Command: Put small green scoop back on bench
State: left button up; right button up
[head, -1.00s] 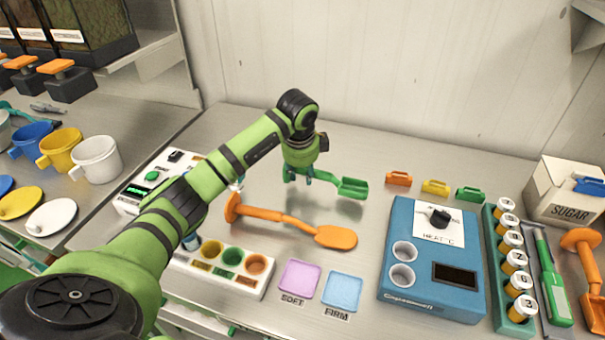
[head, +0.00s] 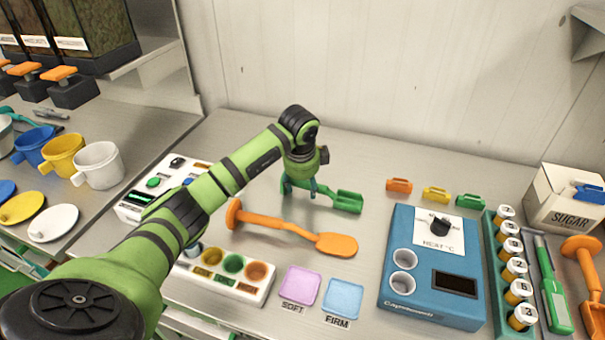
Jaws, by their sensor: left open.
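The small green scoop (head: 346,202) lies on the steel bench (head: 345,150), its open end pointing right. My left gripper (head: 301,192) is at the scoop's handle end, pointing down, with its fingers apart. The wrist partly hides the handle, and I cannot tell whether the fingers touch it. My right gripper is not in view.
An orange paddle (head: 290,228) lies just in front of the scoop. A blue heater box (head: 432,265) stands to the right, with small orange, yellow and green clips (head: 436,194) behind it. A sugar box (head: 566,200) stands far right. Bench behind the scoop is clear.

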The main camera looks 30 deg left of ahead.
pick_arm(q)
jog(key=b+v, duration=0.2)
jog(key=v, duration=0.9)
jog(key=shift+r+b, duration=0.3)
jog(key=shift+b, duration=0.1)
dwell(0.7)
